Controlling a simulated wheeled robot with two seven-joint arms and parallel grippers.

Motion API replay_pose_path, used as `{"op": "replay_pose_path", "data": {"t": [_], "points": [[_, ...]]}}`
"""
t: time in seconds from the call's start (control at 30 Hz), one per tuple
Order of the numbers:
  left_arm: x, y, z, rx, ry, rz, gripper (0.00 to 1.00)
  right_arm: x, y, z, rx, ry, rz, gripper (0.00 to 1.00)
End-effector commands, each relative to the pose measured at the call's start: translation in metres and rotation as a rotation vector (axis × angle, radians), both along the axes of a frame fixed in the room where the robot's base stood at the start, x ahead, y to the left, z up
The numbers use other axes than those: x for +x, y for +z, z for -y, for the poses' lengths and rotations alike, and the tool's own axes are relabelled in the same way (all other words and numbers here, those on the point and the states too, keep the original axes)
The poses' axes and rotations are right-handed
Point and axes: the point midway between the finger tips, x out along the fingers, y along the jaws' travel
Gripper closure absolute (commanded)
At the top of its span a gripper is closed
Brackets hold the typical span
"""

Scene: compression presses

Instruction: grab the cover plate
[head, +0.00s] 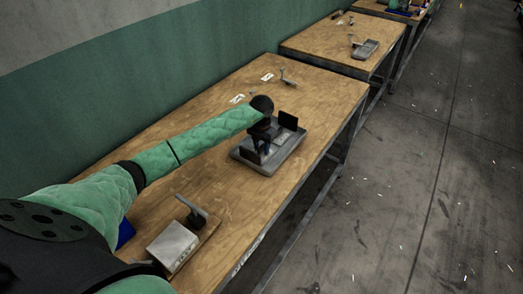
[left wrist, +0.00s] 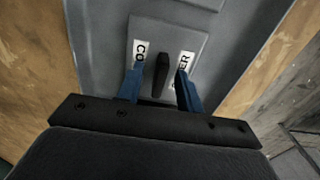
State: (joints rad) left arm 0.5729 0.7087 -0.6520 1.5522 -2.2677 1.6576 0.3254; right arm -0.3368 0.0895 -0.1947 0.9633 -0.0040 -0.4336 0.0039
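The cover plate (left wrist: 150,50) is a grey plate with white label strips and a black upright handle (left wrist: 162,72). It lies in a grey tray (left wrist: 100,45) in the left wrist view. The tray (head: 287,160) stands on the wooden bench in the head view, where my arm and gripper hide much of the plate. My left gripper (left wrist: 160,90) is open, with one blue finger on each side of the handle and small gaps between. In the head view the left gripper (head: 266,143) is low over the tray. My right gripper is not in view.
A light grey box (head: 172,246) with a dark lever (head: 192,211) stands on the near bench (head: 225,215). Small labels and a small tool (head: 288,80) lie toward the wall. Another bench (head: 325,42) with a tray (head: 366,49) stands beyond.

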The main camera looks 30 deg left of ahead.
Motion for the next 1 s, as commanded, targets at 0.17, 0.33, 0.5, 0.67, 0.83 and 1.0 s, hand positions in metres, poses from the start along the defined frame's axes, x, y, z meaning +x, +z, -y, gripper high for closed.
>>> {"op": "replay_pose_path", "data": {"t": [0.17, 0.33, 0.5, 0.67, 0.83, 1.0], "points": [[-0.0004, -0.0052, -0.0005, 0.0, 0.0, -0.001, 0.64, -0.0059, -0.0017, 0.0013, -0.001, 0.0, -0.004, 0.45], [-0.0003, -0.0053, -0.0004, 0.001, 0.0, 0.0, 0.64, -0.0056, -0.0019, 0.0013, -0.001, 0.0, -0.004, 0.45], [-0.0002, -0.0051, -0.0005, 0.001, 0.0, 0.0, 0.97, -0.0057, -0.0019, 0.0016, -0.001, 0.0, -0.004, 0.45], [-0.0002, -0.0049, -0.0005, 0.001, 0.0, 0.0, 1.0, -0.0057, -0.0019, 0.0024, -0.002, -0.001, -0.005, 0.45], [0.0001, -0.0042, -0.0006, 0.001, 0.0, 0.001, 1.0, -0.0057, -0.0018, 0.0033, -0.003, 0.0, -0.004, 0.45], [0.0006, -0.0018, -0.0007, 0.001, 0.0, 0.002, 1.0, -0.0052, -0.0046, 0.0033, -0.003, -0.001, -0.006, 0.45]]}}
